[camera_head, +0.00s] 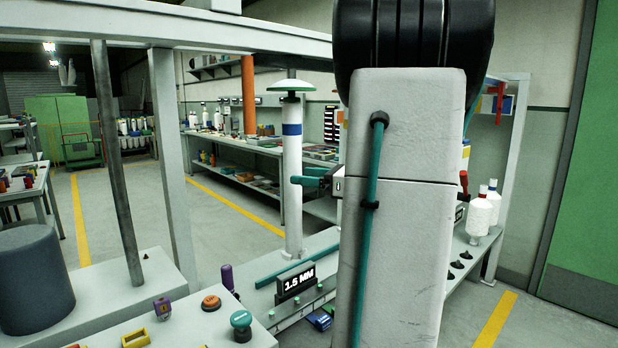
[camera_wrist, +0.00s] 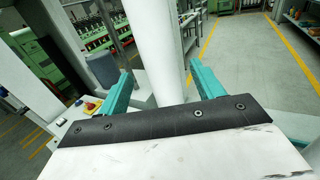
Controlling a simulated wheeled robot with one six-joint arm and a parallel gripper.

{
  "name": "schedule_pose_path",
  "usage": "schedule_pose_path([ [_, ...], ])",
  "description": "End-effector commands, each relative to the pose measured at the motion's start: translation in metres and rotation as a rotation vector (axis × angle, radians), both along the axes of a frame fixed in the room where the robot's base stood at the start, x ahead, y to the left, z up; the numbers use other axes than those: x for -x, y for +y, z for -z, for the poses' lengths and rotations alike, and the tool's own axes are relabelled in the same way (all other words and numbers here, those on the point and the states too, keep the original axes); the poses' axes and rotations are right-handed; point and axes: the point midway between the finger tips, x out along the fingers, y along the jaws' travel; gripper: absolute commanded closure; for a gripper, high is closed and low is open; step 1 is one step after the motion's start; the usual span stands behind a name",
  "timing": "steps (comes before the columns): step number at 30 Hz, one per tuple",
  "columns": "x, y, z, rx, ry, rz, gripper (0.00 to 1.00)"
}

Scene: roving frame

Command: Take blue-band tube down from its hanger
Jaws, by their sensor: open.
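The blue-band tube (camera_head: 292,165) is a tall upright white tube with a blue ring near its top. A black neck and a green disc (camera_head: 291,85) sit above it. Its lower end is near the bench, and I cannot tell whether it touches. My gripper (camera_head: 309,181) is at the tube's mid-height, below the blue band, coming from the right. Its teal fingers are open. In the wrist view the white tube (camera_wrist: 156,45) shows between the spread fingers of my gripper (camera_wrist: 162,72), with a gap visible on each side. My arm hides what lies behind it.
A grey post (camera_head: 117,165) and a frame upright (camera_head: 172,160) stand left of the tube. A "1.5 MM" sign (camera_head: 296,281) and several knobs are on the bench in front. White bottles (camera_head: 480,215) stand at the right.

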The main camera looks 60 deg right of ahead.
Motion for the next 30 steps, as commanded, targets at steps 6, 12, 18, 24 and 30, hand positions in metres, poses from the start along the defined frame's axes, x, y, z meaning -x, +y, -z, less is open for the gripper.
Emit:
schedule_pose_path([
  [6, -0.028, 0.006, 0.0, 0.001, 0.0, 0.0, 0.33],
  [12, -0.051, 0.011, 0.0, 0.0, 0.0, 0.0, 0.33],
  [18, -0.063, 0.015, 0.0, 0.0, 0.001, 0.0, 0.33],
  [24, -0.065, 0.016, 0.0, 0.0, 0.001, -0.001, 0.33],
  [30, -0.064, 0.016, 0.0, 0.001, 0.001, -0.001, 0.58],
])
